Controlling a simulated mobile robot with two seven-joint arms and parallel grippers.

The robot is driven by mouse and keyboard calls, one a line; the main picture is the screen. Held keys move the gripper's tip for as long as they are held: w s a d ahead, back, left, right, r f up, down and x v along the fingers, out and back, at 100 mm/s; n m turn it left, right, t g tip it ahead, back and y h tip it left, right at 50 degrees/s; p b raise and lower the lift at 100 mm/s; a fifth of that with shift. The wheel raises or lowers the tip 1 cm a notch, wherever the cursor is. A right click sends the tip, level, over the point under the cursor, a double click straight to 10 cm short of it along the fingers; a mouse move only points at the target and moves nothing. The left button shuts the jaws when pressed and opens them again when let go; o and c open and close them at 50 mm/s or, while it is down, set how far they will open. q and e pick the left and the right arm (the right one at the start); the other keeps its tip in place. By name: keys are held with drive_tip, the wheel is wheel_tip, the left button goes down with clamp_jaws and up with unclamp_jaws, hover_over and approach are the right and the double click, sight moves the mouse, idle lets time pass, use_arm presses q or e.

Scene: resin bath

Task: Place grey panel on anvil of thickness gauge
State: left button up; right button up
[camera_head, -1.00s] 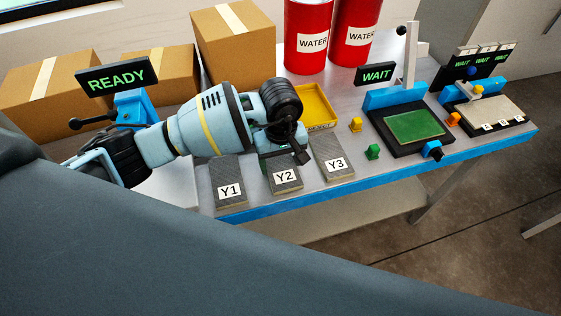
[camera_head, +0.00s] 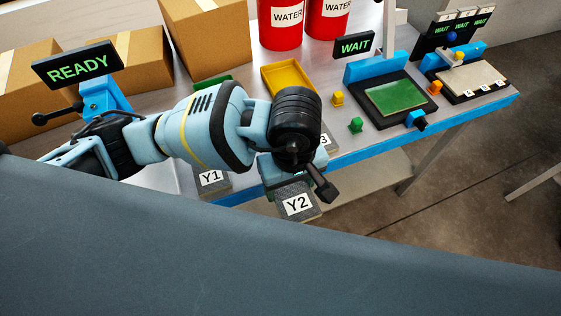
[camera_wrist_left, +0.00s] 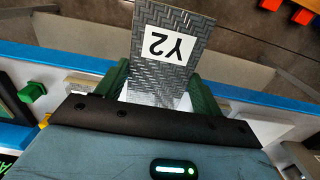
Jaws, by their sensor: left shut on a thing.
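The grey panel marked Y2 (camera_head: 298,206) has a dark woven face and a white label. My left gripper (camera_head: 284,182) is shut on it and holds it out past the table's front edge. In the left wrist view the panel (camera_wrist_left: 200,38) shows between the green fingers of the left gripper (camera_wrist_left: 158,88), label upside down. A blue stand (camera_head: 104,92) with a black lever and a READY sign (camera_head: 78,65) is at the left; I cannot tell whether it is the thickness gauge, and no anvil shows clearly. My right gripper is not in view.
Panel Y1 (camera_head: 211,179) lies on the table (camera_head: 235,78); Y3 (camera_head: 327,141) is mostly hidden behind my wrist. A yellow tray (camera_head: 268,85), small coloured blocks and a green-pad station (camera_head: 398,97) marked WAIT stand rightward. Boxes and red WATER containers line the back.

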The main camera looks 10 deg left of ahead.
use_arm(q)
drive_tip(key=shift+s+d+r, duration=0.1)
drive_tip(key=shift+s+d, duration=0.3)
drive_tip(key=shift+s, duration=0.1)
